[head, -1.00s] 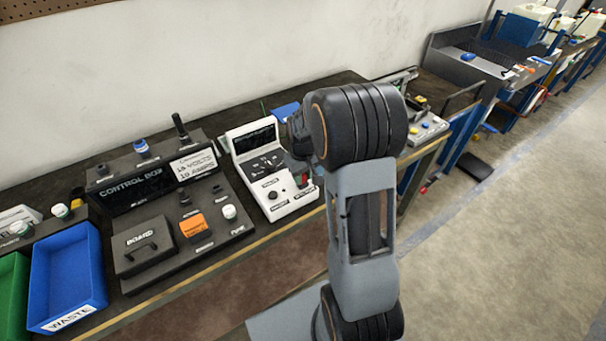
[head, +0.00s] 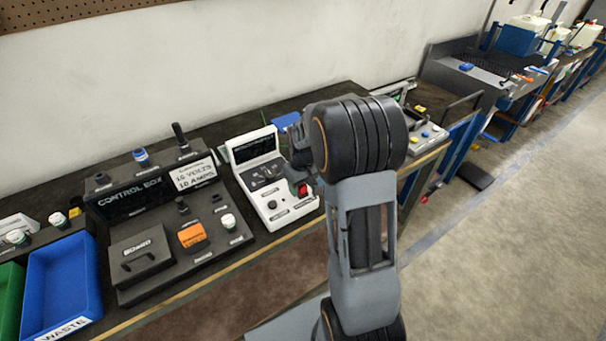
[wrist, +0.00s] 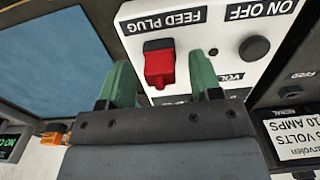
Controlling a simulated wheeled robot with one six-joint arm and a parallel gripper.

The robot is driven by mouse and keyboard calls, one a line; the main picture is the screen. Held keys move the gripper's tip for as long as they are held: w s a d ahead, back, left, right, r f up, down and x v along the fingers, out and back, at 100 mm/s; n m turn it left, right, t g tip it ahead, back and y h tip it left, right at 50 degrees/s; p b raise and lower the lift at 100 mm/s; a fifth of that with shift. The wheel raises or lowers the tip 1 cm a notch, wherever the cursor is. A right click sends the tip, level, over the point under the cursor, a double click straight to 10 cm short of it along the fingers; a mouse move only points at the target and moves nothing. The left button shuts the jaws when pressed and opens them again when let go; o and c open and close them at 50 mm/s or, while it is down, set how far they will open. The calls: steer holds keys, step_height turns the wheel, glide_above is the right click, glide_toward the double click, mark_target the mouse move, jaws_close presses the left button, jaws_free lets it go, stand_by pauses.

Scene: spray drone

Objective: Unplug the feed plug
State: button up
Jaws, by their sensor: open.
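The red feed plug (wrist: 160,68) sits in the white unit (wrist: 190,35), under the upside-down label FEED PLUG in the wrist view. In the head view the plug (head: 303,190) is a small red block at the right side of the white unit (head: 268,205). My gripper (wrist: 161,82) has two green fingers. They are apart, one to the left and one to the right of the plug, with visible gaps on both sides. In the head view my arm hides the fingers.
A dark ON OFF knob (wrist: 255,48) is right of the plug in the wrist view. The control box (head: 130,195) stands left of the white unit, with the blue waste bin (head: 62,285) further left. Another device (head: 425,125) lies to the right behind my arm.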

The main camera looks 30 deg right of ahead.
step_height(320, 180, up, 13)
steer(key=shift+r+b, duration=0.15)
steer(key=shift+b, duration=0.15)
stand_by(0.7)
steer(key=s+a+t, duration=0.2)
steer(key=s+a, duration=0.2)
steer(key=s, duration=0.4)
steer(key=s+a+m+t, duration=0.1)
steer(key=s+a+t, duration=0.1)
steer(key=s+a, duration=0.3)
steer(key=shift+s, duration=1.5)
steer(key=shift+a, duration=0.1)
steer(key=shift+c, duration=0.3)
